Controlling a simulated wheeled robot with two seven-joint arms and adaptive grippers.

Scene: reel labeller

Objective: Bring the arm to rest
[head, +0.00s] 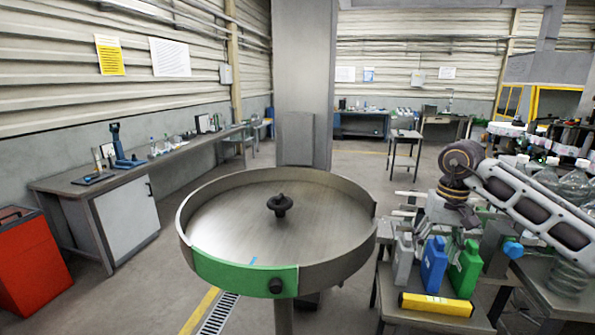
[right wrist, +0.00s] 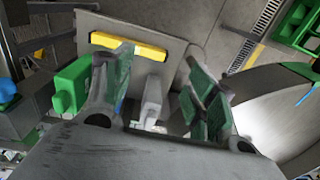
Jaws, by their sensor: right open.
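My right arm comes in from the right in the head view, and its gripper (head: 455,218) hangs over the back of a small table, behind several bottles. In the right wrist view the gripper (right wrist: 160,64) shows its two green-padded fingers spread apart with nothing held between them. A grey bottle (head: 403,262), a blue bottle (head: 433,265) and a green bottle (head: 465,270) stand on the small table (head: 388,297). The finger on the left partly hides the blue bottle in the right wrist view. My left gripper is not in view.
A yellow bar (head: 436,304) lies at the small table's front edge. A large round metal pan (head: 225,215) with a green rim section stands left of it. Clear bottles (head: 573,188) stand at the right. A workbench (head: 75,180) and red cabinet (head: 32,262) are at the left.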

